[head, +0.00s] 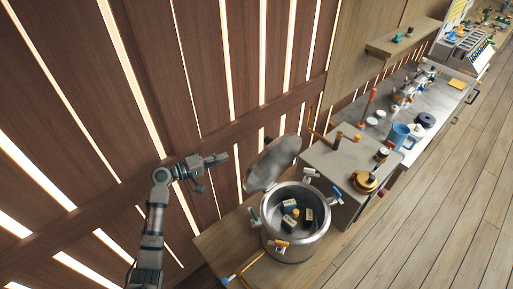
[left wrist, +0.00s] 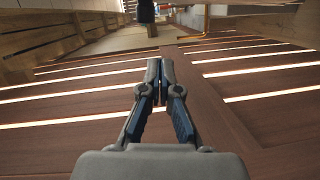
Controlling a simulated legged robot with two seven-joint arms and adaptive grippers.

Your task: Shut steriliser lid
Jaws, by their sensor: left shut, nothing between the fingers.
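The steriliser (head: 291,247) is a round metal pot on the wooden counter, with clamps around its rim. Its grey lid (head: 272,163) stands raised and tilted at the pot's back left side, so the pot is open. Several small dark blocks with pale labels (head: 290,206) lie inside. My left gripper (head: 222,158) is in the air left of the lid, in front of the slatted wall and apart from the lid. In the left wrist view its fingers (left wrist: 157,65) are together with nothing between them. My right gripper does not show.
A metal box (head: 340,165) with a brass fitting stands right of the pot. A workbench (head: 385,100) beyond holds a blue mug (head: 398,136) and other items. The slatted wooden wall (head: 90,110) runs behind my left arm. The wooden floor (head: 440,200) at right is clear.

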